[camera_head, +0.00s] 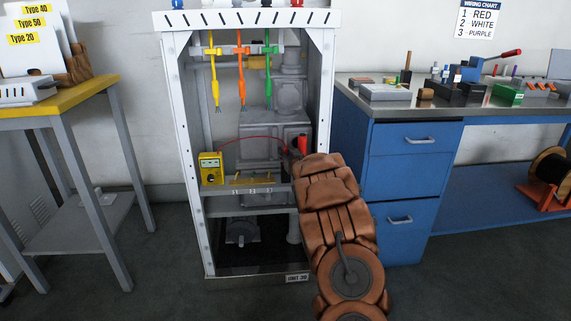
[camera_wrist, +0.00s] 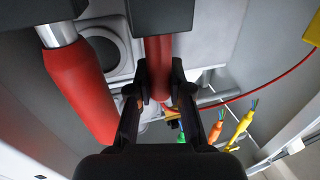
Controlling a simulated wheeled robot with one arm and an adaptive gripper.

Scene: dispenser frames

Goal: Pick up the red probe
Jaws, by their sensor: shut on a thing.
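The red probe (camera_wrist: 158,62) stands between the two black fingers of my gripper (camera_wrist: 160,82) in the wrist view. The fingers are shut on its red body, below a dark block-like part at the top of the picture. A thin red wire (camera_wrist: 265,94) runs from near the fingers to the right, toward a yellow box at the edge. In the head view this wire arcs from the yellow meter (camera_head: 210,168) to a red part (camera_head: 303,144) beside the end of my arm. I cannot tell there whether that part is the probe. My arm hides the gripper in that view.
A thick red sleeve on a metal pipe (camera_wrist: 80,92) is close left of the fingers. The white cabinet frame (camera_head: 187,130) surrounds the work area. Yellow, orange and green cables (camera_head: 240,75) hang inside. A blue bench (camera_head: 412,160) stands right, a yellow-topped table (camera_head: 85,92) left.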

